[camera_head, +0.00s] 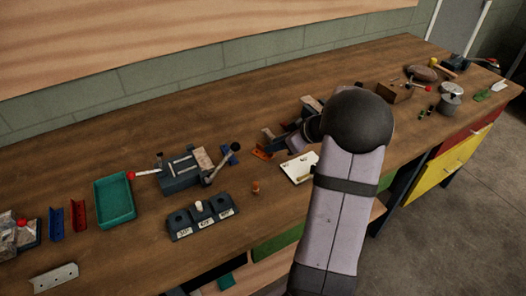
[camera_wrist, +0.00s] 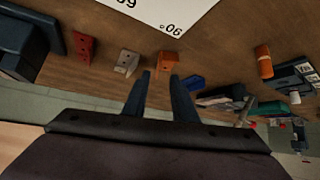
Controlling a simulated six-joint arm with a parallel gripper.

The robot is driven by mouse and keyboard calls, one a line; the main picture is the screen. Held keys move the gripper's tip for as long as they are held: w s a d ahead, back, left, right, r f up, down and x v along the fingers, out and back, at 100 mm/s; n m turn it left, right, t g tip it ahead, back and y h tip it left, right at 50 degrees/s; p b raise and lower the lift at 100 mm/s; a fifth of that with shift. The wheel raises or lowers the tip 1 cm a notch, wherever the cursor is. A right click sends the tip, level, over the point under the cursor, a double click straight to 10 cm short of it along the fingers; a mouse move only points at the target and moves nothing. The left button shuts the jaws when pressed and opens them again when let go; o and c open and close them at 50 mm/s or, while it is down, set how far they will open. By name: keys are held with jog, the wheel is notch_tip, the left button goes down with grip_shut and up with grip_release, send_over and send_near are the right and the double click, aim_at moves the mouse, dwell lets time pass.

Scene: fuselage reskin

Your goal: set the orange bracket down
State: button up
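The orange bracket (camera_wrist: 174,58) is a small angled piece with holes. In the wrist view it appears to rest on the wooden bench, just past the fingertips and beside the white marked card (camera_wrist: 165,12). It also shows in the head view (camera_head: 262,154), left of the card (camera_head: 299,168). In the head view my arm hides most of the gripper.
A red bracket (camera_wrist: 85,48) and a tan bracket (camera_wrist: 128,62) stand left of the orange one in the wrist view; a blue bracket (camera_wrist: 193,82) is close on the right. In the head view, a vise-like fixture (camera_head: 181,172) and a green tray (camera_head: 115,199) stand farther left.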

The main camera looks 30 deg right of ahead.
aim_at(262, 152)
jog(key=p+x, duration=0.2)
jog(key=x, duration=0.1)
jog(key=shift+w+d+f, duration=0.1)
jog(key=shift+w, duration=0.15)
jog(key=shift+w+f, duration=0.5)
jog(key=shift+f, duration=0.1)
grip_shut()
